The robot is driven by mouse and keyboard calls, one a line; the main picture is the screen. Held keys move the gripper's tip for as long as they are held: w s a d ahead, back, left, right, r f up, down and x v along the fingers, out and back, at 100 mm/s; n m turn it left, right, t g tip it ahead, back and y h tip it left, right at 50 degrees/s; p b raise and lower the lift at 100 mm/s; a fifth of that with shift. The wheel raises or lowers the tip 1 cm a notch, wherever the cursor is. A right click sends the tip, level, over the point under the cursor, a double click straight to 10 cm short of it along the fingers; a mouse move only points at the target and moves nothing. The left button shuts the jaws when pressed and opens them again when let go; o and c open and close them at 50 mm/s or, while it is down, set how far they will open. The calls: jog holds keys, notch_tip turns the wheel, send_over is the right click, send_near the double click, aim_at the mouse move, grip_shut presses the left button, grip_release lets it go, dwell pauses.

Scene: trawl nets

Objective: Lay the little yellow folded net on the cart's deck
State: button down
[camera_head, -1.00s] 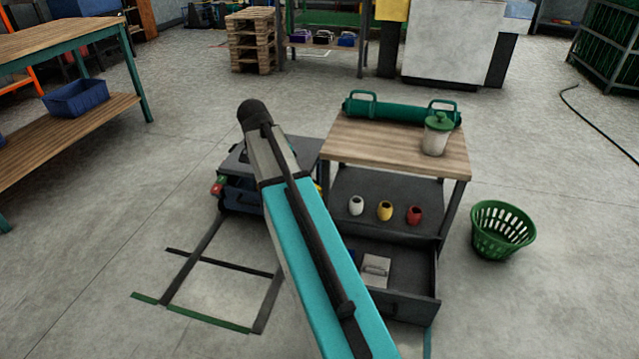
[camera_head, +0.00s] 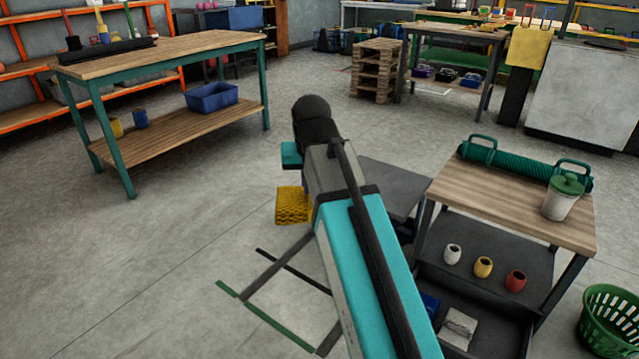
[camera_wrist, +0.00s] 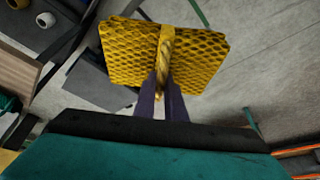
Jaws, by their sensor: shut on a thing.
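In the head view the net (camera_head: 291,206) shows left of my arm, clear of the floor. A flat dark grey top (camera_head: 392,183), which looks like the cart's deck, stands right of the net, partly hidden behind my arm. In the wrist view a grey surface (camera_wrist: 92,88) lies to the left, beyond the net. The fingers are hidden in the head view.
A wood-topped stand (camera_head: 500,205) with a green roll (camera_head: 525,163), a lidded cup (camera_head: 563,197) and three small pots is at right. A green basket (camera_head: 608,325) stands beside it. A teal-legged bench (camera_head: 165,55) is at left. The floor between is open.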

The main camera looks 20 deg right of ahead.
jog(key=shift+s+a+n+y, duration=0.15)
jog(key=shift+s+n+y, duration=0.15)
jog(key=shift+n, duration=0.3)
notch_tip(320, 180, up, 2)
jog(key=n+p, duration=0.1)
jog(key=p, duration=0.1)
jog(key=shift+p, duration=0.3)
notch_tip(320, 180, up, 25)
jog(key=s+p, duration=0.1)
jog(key=p, duration=2.8)
jog(key=shift+f+p, duration=0.15)
jog(key=shift+p, duration=0.25)
jog(key=shift+s, duration=0.1)
